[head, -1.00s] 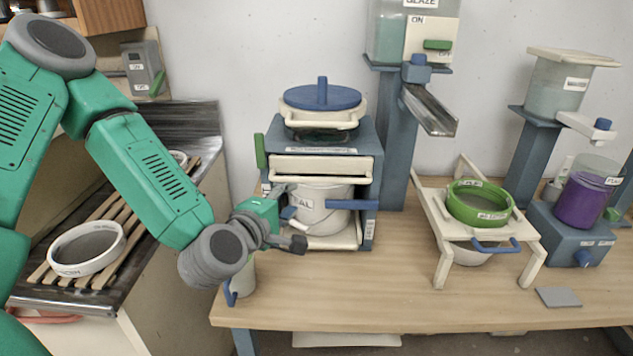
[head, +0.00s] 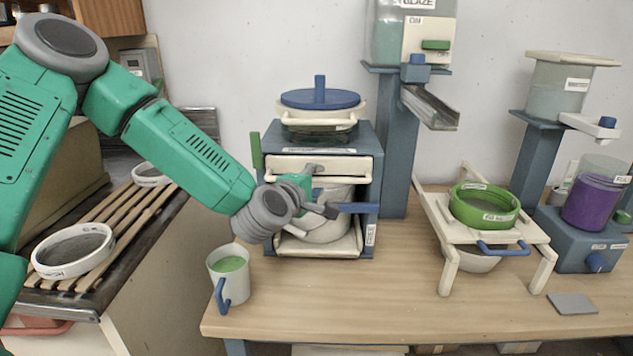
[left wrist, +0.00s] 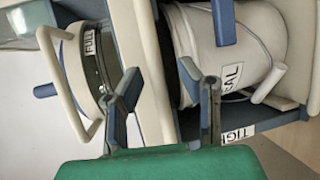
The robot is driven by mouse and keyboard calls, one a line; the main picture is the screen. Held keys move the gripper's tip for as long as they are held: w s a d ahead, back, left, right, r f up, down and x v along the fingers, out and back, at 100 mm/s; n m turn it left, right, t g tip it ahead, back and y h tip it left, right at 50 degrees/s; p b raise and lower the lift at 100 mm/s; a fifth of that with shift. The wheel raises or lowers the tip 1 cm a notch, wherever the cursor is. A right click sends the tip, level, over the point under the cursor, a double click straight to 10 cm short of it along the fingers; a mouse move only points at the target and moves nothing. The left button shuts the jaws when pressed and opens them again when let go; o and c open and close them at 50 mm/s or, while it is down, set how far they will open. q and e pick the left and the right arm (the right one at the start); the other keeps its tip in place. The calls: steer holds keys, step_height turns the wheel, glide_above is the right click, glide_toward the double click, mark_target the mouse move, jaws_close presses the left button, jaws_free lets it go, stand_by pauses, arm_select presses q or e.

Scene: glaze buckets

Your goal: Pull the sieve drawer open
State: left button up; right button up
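The cream drawer front (head: 350,167) sits flush across the upper part of the blue-grey cabinet (head: 377,150); I take it as the sieve drawer. It also shows as a cream band (left wrist: 148,75) in the left wrist view. My left gripper (head: 318,190) is open in front of the cabinet, one finger at the drawer front and the other lower, before the bucket. In the left wrist view the fingers (left wrist: 165,100) are spread, with the cream band visible between them. I cannot tell if they touch it. My right gripper is not in view.
A white bucket (head: 318,228) stands below the drawer, with a blue bar (head: 358,208) across it. A lidded pot (head: 320,112) sits on top. A cup of green glaze (head: 228,275) stands front left, and a green sieve (head: 484,207) on a stand at right. The table front centre is clear.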

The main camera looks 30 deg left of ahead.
arm_select(q)
steer(key=shift+w+d, duration=0.45)
steer(key=shift+a, duration=0.4)
jaws_close()
steer(key=shift+a+f, duration=0.15)
steer(key=shift+a, duration=0.05)
steer(key=shift+d, duration=0.1)
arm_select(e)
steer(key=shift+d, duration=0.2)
